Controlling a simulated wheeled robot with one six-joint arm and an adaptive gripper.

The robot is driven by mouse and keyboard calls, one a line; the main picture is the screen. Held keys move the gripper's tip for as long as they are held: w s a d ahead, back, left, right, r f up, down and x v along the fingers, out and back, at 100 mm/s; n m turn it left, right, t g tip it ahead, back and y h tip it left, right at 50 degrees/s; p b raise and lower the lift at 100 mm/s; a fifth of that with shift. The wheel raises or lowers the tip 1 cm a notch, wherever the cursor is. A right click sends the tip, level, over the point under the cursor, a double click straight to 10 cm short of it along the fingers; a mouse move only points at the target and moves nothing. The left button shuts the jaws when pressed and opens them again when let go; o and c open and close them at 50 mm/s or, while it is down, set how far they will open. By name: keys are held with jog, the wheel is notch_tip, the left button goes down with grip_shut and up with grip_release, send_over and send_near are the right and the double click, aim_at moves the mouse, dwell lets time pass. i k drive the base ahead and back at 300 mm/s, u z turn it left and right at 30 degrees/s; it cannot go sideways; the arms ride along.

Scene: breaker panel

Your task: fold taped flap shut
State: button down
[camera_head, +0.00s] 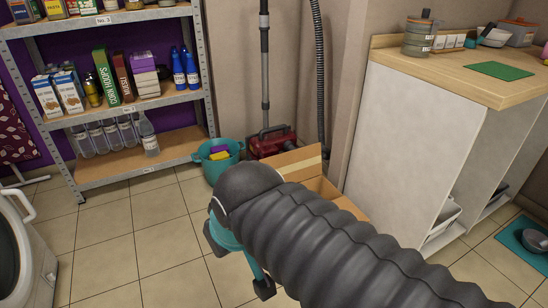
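A brown cardboard box stands on the floor near the cabinet, mostly hidden behind my arm. Its raised flap (297,161) shows above my arm, with a paler strip that looks like tape across it. Another part of the box (335,194) shows just to the right and lower. My gripper (239,264) is teal with dark fingertips, left of and nearer than the box. Its two fingertips are spread apart with only floor visible between them. I cannot see it touching the box.
A teal bucket (210,168) with sponges and a red vacuum cleaner (272,141) stand behind the box. A metal shelf (140,161) is at the left, a white cabinet (408,140) at the right. A white appliance (35,268) fills the lower left. Tiled floor between is clear.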

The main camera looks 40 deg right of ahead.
aim_at(304, 163)
jog(key=z, duration=0.05)
jog(key=i, duration=3.45)
jog(key=z, duration=3.8)
